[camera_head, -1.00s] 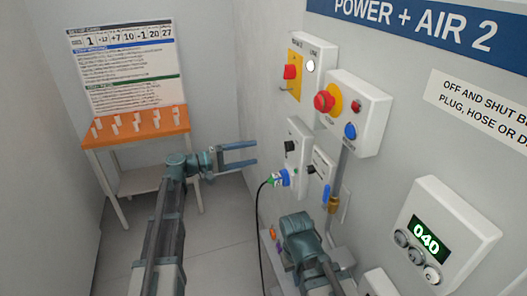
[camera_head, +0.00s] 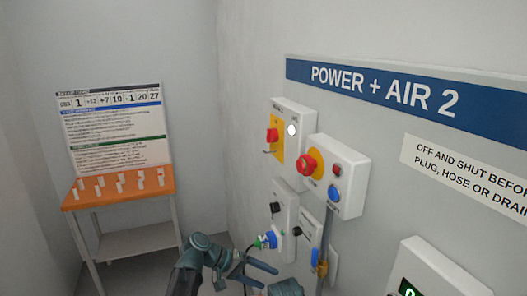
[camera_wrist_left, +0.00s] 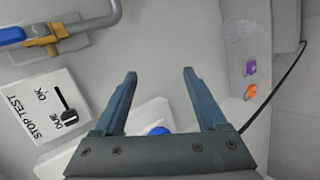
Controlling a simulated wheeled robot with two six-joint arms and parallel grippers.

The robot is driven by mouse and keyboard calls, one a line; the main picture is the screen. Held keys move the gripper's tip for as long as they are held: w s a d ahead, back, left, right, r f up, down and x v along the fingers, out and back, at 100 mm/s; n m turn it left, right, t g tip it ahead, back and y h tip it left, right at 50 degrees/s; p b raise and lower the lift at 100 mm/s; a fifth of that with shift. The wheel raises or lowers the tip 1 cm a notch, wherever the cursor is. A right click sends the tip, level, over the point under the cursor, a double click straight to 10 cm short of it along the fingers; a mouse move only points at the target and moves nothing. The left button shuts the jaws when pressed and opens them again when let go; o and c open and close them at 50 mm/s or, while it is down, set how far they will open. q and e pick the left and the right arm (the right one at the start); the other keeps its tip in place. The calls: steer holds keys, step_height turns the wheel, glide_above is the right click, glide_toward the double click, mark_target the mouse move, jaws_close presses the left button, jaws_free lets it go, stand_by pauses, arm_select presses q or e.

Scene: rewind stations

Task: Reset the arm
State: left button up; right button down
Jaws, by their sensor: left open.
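In the head view, a white box with a red mushroom button (camera_head: 307,165) on a yellow disc hangs on the wall. A blue button (camera_head: 334,192) and a small red one (camera_head: 337,170) sit at its right side. My left gripper (camera_head: 270,278) is open and empty, below the box and just under a blue and green plug (camera_head: 267,240). In the left wrist view my left gripper (camera_wrist_left: 160,73) has its fingers apart with nothing between them. A blue round part (camera_wrist_left: 158,130) shows partly behind its palm. My right gripper's fingers are not seen.
A switch box with a red knob (camera_head: 271,135) and white lamp is left of the button box. An orange-topped table (camera_head: 118,190) with white pegs stands far left. The wrist view shows a STOP TEST box (camera_wrist_left: 45,112), a blue valve handle (camera_wrist_left: 12,35) and a black cable (camera_wrist_left: 285,75).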

arm_select(q)
steer(key=s+a+f+m+y, duration=0.2)
steer(key=s+f+y, duration=0.2)
steer(key=s+y, duration=0.2)
steer(key=s+a+f+m+g+y, duration=0.1)
steer(key=s+f+y, duration=0.4)
steer(key=s, duration=0.5)
steer(key=shift+s+a+m+y, duration=0.25)
steer(key=shift+a+m+y, duration=0.5)
steer(key=shift+m, duration=0.15)
steer(key=shift+f, duration=0.1)
